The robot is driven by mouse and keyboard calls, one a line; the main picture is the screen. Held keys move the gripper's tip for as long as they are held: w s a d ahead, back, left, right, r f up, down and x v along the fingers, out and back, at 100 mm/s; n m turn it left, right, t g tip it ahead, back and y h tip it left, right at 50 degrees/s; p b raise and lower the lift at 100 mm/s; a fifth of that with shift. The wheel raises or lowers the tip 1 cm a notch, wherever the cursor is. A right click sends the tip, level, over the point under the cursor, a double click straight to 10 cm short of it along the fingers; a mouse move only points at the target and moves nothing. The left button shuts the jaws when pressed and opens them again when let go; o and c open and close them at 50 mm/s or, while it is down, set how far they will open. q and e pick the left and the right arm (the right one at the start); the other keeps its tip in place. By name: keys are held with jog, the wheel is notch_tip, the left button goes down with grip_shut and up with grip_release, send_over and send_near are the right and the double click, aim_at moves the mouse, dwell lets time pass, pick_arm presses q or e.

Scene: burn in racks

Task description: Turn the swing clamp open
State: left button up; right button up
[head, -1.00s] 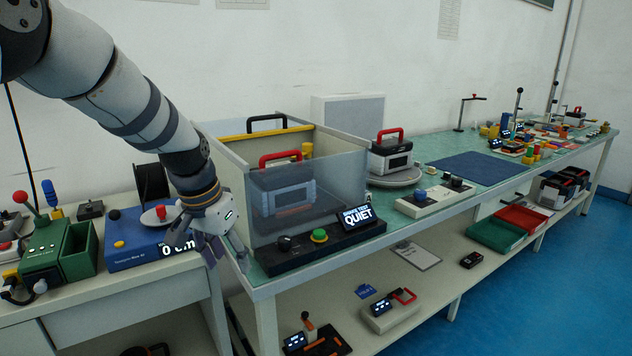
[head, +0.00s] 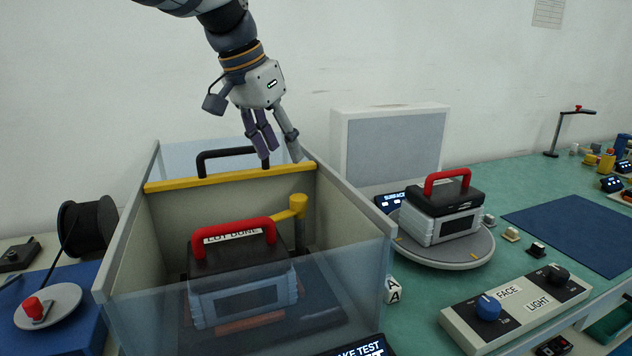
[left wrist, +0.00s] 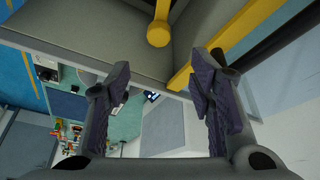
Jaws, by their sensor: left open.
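The swing clamp (head: 297,207) is a yellow arm with a round end on a dark post. It stands inside the clear-fronted box (head: 127,245), at the right of the red-handled unit (head: 240,286). In the left wrist view the yellow clamp (left wrist: 158,32) shows at the top, beyond the fingertips. My left gripper (head: 279,152) is open and empty, pointing down above the back of the box near its yellow bar (head: 230,178). In the left wrist view the open gripper (left wrist: 160,88) has nothing between its fingers. The lower part of the clamp post is partly hidden.
A black handle (head: 232,152) stands at the yellow bar, close to the left gripper. The box walls surround the clamp. A second red-handled unit (head: 443,212) sits on a turntable (head: 480,250) at the right. The blue mat (head: 580,235) is bare.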

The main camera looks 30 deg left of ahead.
aim_at(298, 197)
pick_arm(q)
jog(key=x, duration=1.1)
jog(key=shift+s+f, duration=0.15)
jog(key=shift+s, duration=0.15)
grip_shut()
